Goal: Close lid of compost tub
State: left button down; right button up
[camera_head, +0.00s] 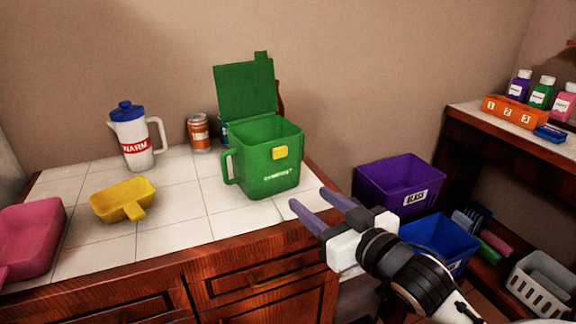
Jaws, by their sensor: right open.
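The green compost tub (268,170) stands upright on the white tiled counter, with a yellow latch on its front and a handle at its left. Its green lid (245,88) is open, raised nearly upright at the back of the tub. My right gripper (307,205) is open and empty, to the right of and a little below the tub in the picture, near the counter's right end. Its two purple-grey fingers point left toward the tub and appear apart from it. My left gripper is not in view.
A white pitcher (138,148) with a blue top, a can (199,133), a yellow scoop (121,201) and a pink container (30,236) share the counter (190,222). Purple (385,190) and blue (443,236) bins stand at the right. A shelf (490,126) holds bottles.

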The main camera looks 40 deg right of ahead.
notch_tip(320, 180, up, 4)
jog(key=t, duration=0.2)
jog(key=b, duration=1.2)
send_near(281, 153)
jog(key=w, duration=0.5)
jog(key=shift+w+d+r+p, duration=0.2)
jog(key=shift+w+d+p, duration=0.2)
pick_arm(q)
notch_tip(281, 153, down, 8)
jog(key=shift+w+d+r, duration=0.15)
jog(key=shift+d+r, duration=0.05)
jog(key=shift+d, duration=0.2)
pick_arm(e)
jog(key=shift+w, duration=0.65)
grip_shut()
